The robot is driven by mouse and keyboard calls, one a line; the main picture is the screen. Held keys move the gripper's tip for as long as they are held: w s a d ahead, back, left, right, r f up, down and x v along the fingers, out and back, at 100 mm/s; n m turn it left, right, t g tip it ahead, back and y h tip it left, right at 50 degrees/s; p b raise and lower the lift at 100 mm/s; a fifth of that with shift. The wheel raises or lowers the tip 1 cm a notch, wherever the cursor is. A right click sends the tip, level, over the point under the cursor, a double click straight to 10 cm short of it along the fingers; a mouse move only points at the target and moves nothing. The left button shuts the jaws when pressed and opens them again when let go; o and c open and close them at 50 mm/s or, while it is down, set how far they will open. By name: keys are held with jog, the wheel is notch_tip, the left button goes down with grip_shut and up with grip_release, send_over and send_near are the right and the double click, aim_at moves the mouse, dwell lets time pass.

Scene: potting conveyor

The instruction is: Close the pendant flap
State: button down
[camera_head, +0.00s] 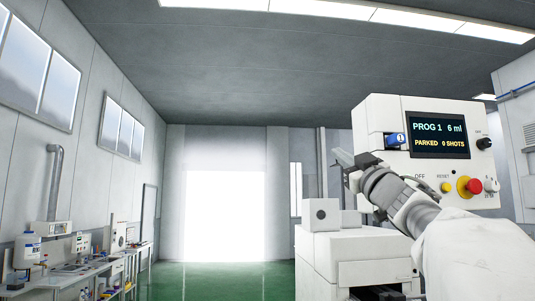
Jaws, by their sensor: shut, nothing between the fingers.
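The pendant (441,113) is a white box at the right, with a dark screen (437,135) reading "PROG 1 6 ml" and "PARKED 0 SHOTS". A small blue piece with a white mark (396,139) sits at the left of the screen. I cannot make out the flap or tell whether it is open; my arm covers the lower left of the pendant's face. My gripper (342,157) is shut and empty, at the pendant's left edge, pointing up and left. I cannot tell whether it touches the pendant.
The pendant also carries a red knob (474,186), a yellow button (445,187) and a black dial (484,144). White machine housing (355,247) stands below my gripper. A cluttered bench (85,268) runs along the left wall. The green floor (215,280) in the middle is clear.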

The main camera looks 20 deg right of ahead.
notch_tip(320, 180, down, 2)
jog(key=n+y, duration=0.1)
jog(key=n, duration=0.1)
jog(key=n+g+y, duration=0.1)
jog(key=n, duration=0.1)
jog(key=n+y, duration=0.2)
jog(key=shift+w+a+f+p, duration=0.1)
jog(key=shift+a+f+p, duration=0.05)
jog(key=shift+f+p, duration=0.15)
jog(key=d+f+n+g+y+p, duration=0.2)
jog(key=f+n+g, duration=0.3)
jog(key=n, duration=0.5)
jog(key=shift+s+d+f+y, duration=0.4)
jog(key=shift+d+f+y, duration=0.1)
jog(key=shift+f, duration=0.05)
jog(key=shift+w+a, duration=0.1)
